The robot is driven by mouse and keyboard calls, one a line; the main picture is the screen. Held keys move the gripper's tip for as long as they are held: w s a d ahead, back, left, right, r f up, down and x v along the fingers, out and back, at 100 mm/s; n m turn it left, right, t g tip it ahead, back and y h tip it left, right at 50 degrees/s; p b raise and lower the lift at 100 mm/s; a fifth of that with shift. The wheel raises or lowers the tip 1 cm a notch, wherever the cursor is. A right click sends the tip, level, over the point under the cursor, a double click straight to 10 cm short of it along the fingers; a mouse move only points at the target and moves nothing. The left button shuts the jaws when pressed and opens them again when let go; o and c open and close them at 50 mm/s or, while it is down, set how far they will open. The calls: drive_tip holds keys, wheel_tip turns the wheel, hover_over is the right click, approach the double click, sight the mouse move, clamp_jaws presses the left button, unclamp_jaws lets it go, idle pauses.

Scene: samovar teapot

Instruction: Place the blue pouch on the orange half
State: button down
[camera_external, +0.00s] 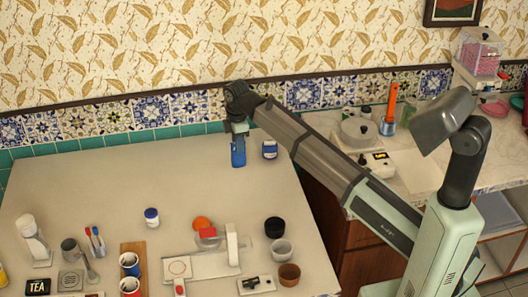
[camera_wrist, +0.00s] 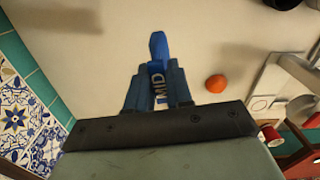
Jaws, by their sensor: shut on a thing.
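The blue pouch (camera_wrist: 158,62) is between the fingers of my gripper (camera_wrist: 158,88), which is shut on it. I cannot tell whether the pouch touches the table. The orange half (camera_external: 201,224) lies nearer the front, left of and well apart from my gripper. It also shows in the wrist view (camera_wrist: 216,83), right of the pouch.
A blue-and-white item (camera_external: 270,150) stands just right of my gripper. A blue-lidded jar (camera_external: 151,217) stands left of the orange. A white appliance (camera_external: 232,245) and several small cups, including a black one (camera_external: 275,227), are nearby. The table's back middle is clear.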

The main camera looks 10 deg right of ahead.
drive_tip(key=s+a+r+n, duration=0.2)
drive_tip(key=s+a+r, duration=0.1)
drive_tip(key=s+a, duration=1.3)
drive_tip(key=shift+d+f+m, duration=0.1)
drive_tip(key=shift+f+m, duration=0.8)
drive_tip(key=shift+f, duration=1.65)
drive_tip(key=shift+d+f+m, duration=0.1)
drive_tip(key=shift+f+m, duration=0.8)
drive_tip(key=shift+f, duration=1.65)
drive_tip(key=shift+f, duration=0.2)
drive_tip(key=c, duration=1)
unclamp_jaws()
drive_tip(key=shift+r, duration=0.2)
wheel_tip(320, 180, up, 12)
